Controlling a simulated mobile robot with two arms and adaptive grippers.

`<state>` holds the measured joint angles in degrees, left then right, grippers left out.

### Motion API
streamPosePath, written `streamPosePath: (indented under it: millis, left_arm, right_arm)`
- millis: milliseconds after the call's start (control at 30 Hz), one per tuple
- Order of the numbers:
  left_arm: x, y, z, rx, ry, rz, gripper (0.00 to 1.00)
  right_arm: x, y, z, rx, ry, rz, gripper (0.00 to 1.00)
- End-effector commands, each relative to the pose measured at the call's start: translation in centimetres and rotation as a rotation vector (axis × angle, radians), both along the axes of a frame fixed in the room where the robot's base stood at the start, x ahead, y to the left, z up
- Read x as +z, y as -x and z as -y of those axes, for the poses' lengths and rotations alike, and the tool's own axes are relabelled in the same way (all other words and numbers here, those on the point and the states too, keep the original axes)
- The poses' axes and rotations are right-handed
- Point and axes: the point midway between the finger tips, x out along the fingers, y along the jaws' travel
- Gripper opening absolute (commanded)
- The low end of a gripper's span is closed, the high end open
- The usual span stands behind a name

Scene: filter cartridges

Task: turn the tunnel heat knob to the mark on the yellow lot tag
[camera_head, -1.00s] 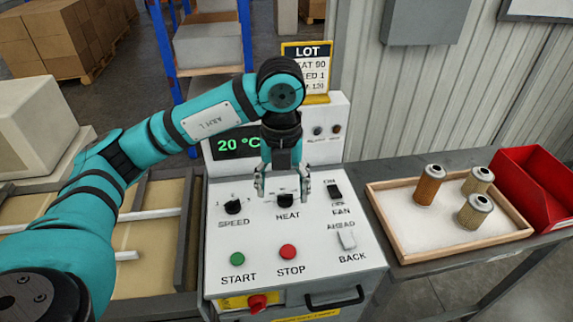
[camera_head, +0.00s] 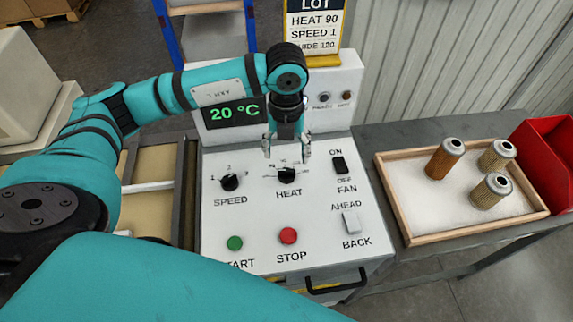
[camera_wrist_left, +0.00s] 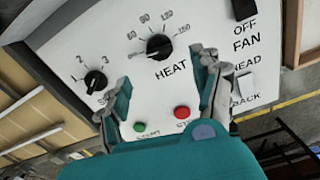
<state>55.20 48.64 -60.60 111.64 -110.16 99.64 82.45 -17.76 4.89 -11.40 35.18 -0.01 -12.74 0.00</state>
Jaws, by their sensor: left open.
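The heat knob (camera_head: 287,175) is black and sits on the white control panel above the word HEAT. It also shows in the left wrist view (camera_wrist_left: 159,46), inside a printed number scale; its pointer seems to face the low left side. The yellow lot tag (camera_head: 314,30) at the top reads HEAT 90, SPEED 1 and a partly unclear third line with 120. My left gripper (camera_head: 287,154) is open and empty, pointing down over the panel at the knob. In the wrist view its fingers (camera_wrist_left: 160,68) are spread, apart from the knob. My right gripper is out of view.
The green display (camera_head: 234,114) reads 20 °C. The speed knob (camera_head: 230,182), fan switch (camera_head: 340,165), ahead/back switch (camera_head: 351,222), green start button (camera_head: 235,243) and red stop button (camera_head: 288,235) surround the knob. A wooden tray (camera_head: 407,233) with three filters stands right, beside a red bin (camera_head: 550,160).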

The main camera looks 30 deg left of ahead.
Motion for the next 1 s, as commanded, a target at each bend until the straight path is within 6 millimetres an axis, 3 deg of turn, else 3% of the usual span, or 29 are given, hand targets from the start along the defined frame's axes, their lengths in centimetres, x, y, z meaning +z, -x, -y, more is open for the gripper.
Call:
streamPosePath:
  millis: [200, 400, 833, 1000]
  left_arm:
    - [-4.4, 0.1, 0.0, 0.001, 0.0, -0.005, 0.66]
    - [-7.3, 0.0, 0.0, 0.002, 0.0, -0.002, 0.66]
    - [-8.4, 0.0, 0.0, 0.0, 0.001, 0.0, 0.66]
    - [-8.4, 0.0, 0.0, 0.0, 0.001, 0.0, 0.43]
  right_arm:
    - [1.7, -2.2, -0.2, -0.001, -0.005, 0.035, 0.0]
    - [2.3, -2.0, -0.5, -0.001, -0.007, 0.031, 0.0]
    - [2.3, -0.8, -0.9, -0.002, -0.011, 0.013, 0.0]
    - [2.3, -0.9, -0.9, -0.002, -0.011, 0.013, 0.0]
